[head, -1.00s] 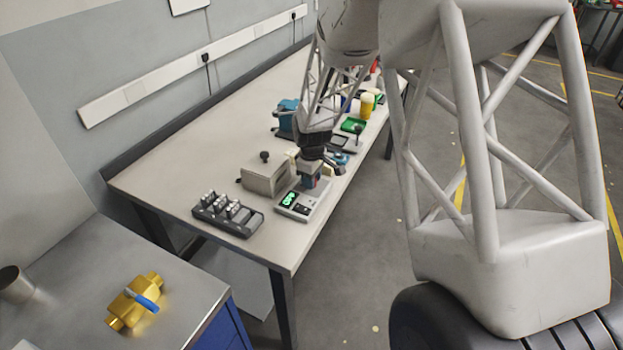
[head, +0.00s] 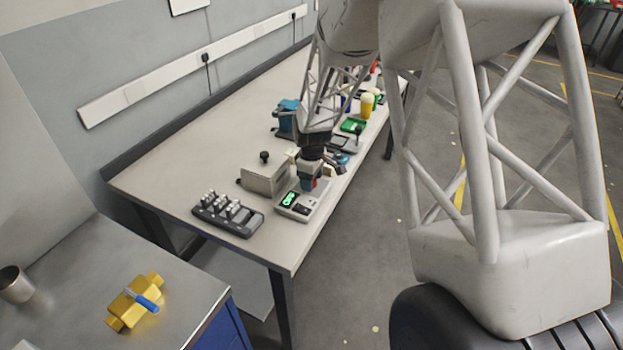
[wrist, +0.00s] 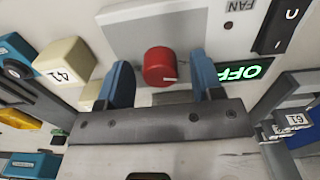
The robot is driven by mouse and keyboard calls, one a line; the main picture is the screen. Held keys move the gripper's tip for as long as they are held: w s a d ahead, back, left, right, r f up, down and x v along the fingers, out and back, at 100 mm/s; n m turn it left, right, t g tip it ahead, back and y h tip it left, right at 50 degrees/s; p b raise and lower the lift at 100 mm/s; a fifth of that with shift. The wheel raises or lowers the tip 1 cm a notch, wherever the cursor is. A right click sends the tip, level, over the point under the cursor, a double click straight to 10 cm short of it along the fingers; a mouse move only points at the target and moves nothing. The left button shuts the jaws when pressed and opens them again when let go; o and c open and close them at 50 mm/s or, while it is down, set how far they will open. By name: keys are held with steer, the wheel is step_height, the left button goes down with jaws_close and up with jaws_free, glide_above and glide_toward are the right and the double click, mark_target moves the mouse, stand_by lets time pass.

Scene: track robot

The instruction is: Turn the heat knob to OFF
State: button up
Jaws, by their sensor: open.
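The red heat knob (wrist: 160,67) sits on a light panel in the wrist view. A pale pointer line shows on its side, on the right half. My gripper (wrist: 161,74) is open, with one blue finger on either side of the knob and a visible gap on both sides. To the right, a small display (wrist: 243,71) shows OFF in green, upside down in the picture. In the head view my gripper (head: 309,183) is down at the control box (head: 299,212), and the knob is mostly hidden under it.
A black rocker switch (wrist: 282,22) and a FAN label are beside the knob. A beige block marked 41 (wrist: 65,62) is at left. On the bench, a grey box (head: 266,180) and a dark rack (head: 228,214) stand close by. The bench's near-left corner is clear.

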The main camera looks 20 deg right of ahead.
steer(key=shift+r, duration=0.1)
steer(key=shift+r, duration=3.8)
steer(key=shift+s+a+r, duration=0.1)
steer(key=shift+s+r, duration=0.15)
steer(key=shift+r, duration=0.15)
steer(key=s+a+r+m+t, duration=0.1)
steer(key=s+a+r+m, duration=0.2)
steer(key=s+r, duration=0.8)
steer(key=s+a+r+m+t, duration=0.15)
steer(key=s+r+m, duration=0.35)
steer(key=s, duration=0.9)
steer(key=s+a+r+m, duration=0.1)
steer(key=s+r, duration=0.1)
steer(key=s, duration=0.9)
steer(key=shift+a, duration=0.4)
